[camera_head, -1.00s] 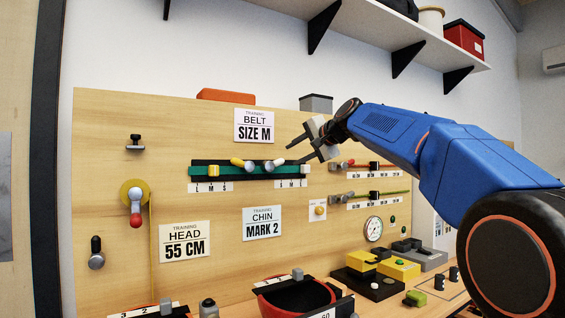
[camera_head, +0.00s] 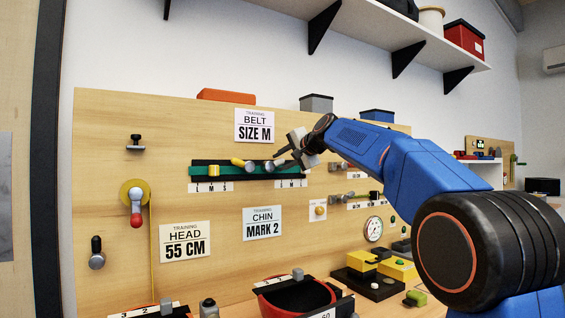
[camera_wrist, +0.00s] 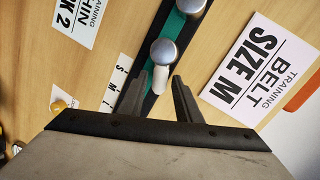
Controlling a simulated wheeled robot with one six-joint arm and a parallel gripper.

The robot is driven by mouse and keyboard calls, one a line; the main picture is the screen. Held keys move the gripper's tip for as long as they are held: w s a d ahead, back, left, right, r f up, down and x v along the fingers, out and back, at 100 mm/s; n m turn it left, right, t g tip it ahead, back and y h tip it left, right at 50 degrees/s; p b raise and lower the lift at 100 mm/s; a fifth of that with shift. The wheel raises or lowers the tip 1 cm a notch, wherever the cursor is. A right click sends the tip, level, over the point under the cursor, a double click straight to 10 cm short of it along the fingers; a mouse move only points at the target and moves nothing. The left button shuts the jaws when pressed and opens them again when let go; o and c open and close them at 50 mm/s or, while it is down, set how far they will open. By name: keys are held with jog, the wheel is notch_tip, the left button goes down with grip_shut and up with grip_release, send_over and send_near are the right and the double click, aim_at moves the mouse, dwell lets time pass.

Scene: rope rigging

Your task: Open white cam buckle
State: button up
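The white cam buckle has a short white lever with a round grey knob; in the wrist view its lever (camera_wrist: 159,82) and knob show just ahead of my gripper (camera_wrist: 160,77). My gripper is open, with one dark finger on each side of the white lever; I cannot tell whether either finger touches it. In the head view the white buckle (camera_head: 279,163) sits on the right part of the green belt strap (camera_head: 217,170). My gripper (camera_head: 287,156) is close beside its right end there. A yellow buckle lever (camera_head: 237,162) with a grey knob lies left of it.
Letter labels (camera_head: 211,187) sit below the strap, and the SIZE M card (camera_head: 254,125) is above. Two smaller strap rows (camera_head: 352,199) are right of my gripper. A red bowl-like piece (camera_head: 296,294) and yellow blocks (camera_head: 398,270) stand below.

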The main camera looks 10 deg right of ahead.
grip_shut()
jog(key=shift+a, duration=0.1)
jog(key=n, duration=0.1)
jog(key=a+r+n+h, duration=0.1)
jog(key=n, duration=0.1)
jog(key=n+h, duration=0.1)
jog(key=shift+s+a+r+t, duration=0.25)
jog(key=shift+r+t, duration=0.05)
jog(key=shift+r, duration=0.05)
jog(key=n, duration=0.1)
jog(key=a+n+h, duration=0.1)
jog(key=n, duration=0.1)
jog(key=shift+s+a+r+t, duration=0.15)
jog(key=shift+s+r+t, duration=0.05)
jog(key=shift+r+t, duration=0.15)
jog(key=shift+s+a+n+t+h, duration=0.15)
jog(key=shift+a+n+t+h, duration=0.25)
jog(key=shift+n, duration=0.5)
jog(key=shift+s+a+n+t+h, duration=0.15)
jog(key=shift+a+n+h, duration=0.3)
jog(key=shift+n, duration=0.45)
